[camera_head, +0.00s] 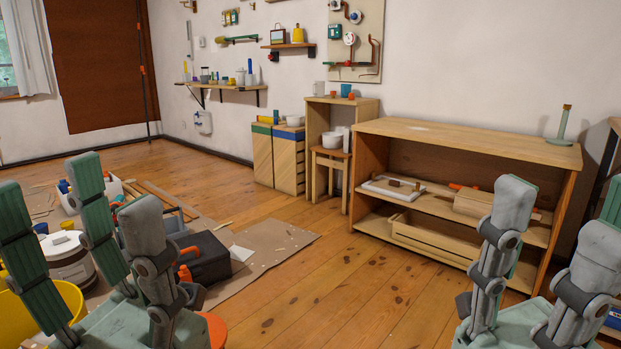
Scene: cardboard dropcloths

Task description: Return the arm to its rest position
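My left gripper (80,200) stands at the lower left with its grey and green fingers pointing up and spread apart. It is open and I see nothing held between the fingers. My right gripper (558,215) is at the lower right, in front of the wooden shelf unit (470,134). Its fingers also point up and stand apart, with nothing seen between them. Part of the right gripper is cut off by the picture's right edge. Both arms below the grippers are out of view.
Behind the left gripper are a cardboard dropcloth (280,241), a black toolbox (207,262), a yellow bucket (68,297) and a white crate (113,187). Small cabinets (289,160) and a stool (331,155) stand by the wall. The wooden floor (345,285) between the grippers is clear.

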